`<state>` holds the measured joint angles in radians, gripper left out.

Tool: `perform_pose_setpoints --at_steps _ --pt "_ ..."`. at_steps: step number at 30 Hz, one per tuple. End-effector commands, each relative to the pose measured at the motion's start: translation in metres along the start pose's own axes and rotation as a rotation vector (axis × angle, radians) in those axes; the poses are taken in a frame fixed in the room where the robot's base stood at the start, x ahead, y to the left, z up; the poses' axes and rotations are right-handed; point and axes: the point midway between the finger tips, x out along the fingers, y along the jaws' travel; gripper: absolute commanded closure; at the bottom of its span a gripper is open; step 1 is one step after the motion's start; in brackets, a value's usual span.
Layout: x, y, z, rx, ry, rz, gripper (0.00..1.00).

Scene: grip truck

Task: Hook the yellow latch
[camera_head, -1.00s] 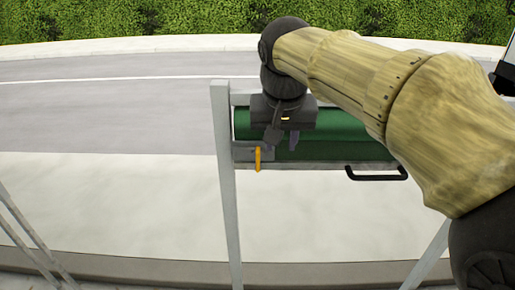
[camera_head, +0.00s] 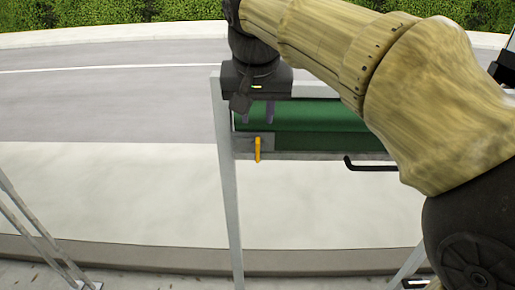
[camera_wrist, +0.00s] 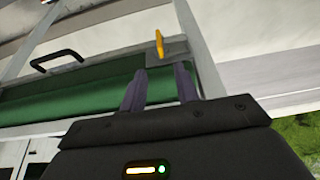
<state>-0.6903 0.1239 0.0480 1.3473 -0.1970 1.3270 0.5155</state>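The yellow latch (camera_head: 257,149) hangs upright on a grey metal plate at the left end of the green drawer or panel (camera_head: 320,118), beside the grey post. It also shows in the wrist view (camera_wrist: 159,44), just beyond my fingertips. My gripper (camera_head: 258,118) is above the latch in the head view and apart from it. In the wrist view my two fingers (camera_wrist: 158,72) point toward the latch with a gap between them and nothing held.
A black handle (camera_head: 371,164) sticks out of the green unit's front, right of the latch. The grey frame post (camera_head: 228,170) stands just left of the latch. A grey rail stands at far left (camera_head: 35,235). Open pavement lies below.

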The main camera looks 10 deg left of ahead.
Motion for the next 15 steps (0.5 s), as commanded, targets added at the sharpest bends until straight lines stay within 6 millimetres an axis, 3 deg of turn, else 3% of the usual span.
perform_pose_setpoints --at_steps 15 --pt "0.092 0.000 0.000 0.000 -0.004 0.002 0.69"
